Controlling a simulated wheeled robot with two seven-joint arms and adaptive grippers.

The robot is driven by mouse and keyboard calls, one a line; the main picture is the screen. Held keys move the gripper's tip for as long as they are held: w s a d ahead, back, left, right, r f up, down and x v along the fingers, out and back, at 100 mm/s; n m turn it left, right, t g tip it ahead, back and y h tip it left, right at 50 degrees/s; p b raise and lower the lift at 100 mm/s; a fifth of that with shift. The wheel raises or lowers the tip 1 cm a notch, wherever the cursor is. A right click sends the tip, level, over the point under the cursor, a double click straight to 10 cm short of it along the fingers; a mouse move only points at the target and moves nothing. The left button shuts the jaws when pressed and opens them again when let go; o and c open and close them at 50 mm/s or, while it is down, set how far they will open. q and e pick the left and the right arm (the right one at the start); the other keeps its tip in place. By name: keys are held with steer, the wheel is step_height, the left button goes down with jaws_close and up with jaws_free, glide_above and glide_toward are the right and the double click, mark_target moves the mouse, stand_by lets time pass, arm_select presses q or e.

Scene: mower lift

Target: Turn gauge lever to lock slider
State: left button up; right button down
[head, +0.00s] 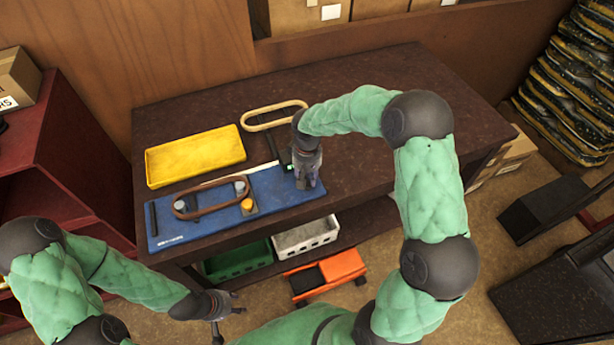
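A blue mat (240,219) lies along the front of the dark workbench. A thin dark and white piece (272,162), perhaps part of the gauge, shows just left of my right gripper. My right gripper (306,186) points down over the mat's right end. Its fingers hide what is under them, so a grip or contact is unclear. I cannot make out the gauge lever or slider. My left gripper (229,322) is open and empty, in front of the bench.
A yellow tray (195,157) stands at the back left of the bench. A tan belt loop (274,115) lies behind my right gripper. A black bar (153,219) lies on the mat's left end. Crates and an orange mower (325,274) are below. The bench's right side (400,90) is clear.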

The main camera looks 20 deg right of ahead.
steer(key=shift+m, duration=0.3)
steer(key=m+b, duration=0.1)
steer(key=m, duration=0.2)
steer(key=shift+s+m, duration=0.1)
steer(key=shift+m, duration=0.2)
steer(key=m+b, duration=0.1)
steer(key=m, duration=0.3)
steer(key=shift+s+a, duration=0.1)
steer(key=m+b, duration=0.1)
steer(key=m, duration=0.4)
steer(key=shift+a+m+b, duration=0.15)
steer(key=shift+m+b, duration=0.15)
steer(key=shift+m, duration=0.1)
steer(key=shift+a+m+b, duration=0.1)
steer(key=shift+m+b, duration=0.25)
steer(key=shift+m, duration=1.55)
steer(key=c, duration=0.9)
jaws_free()
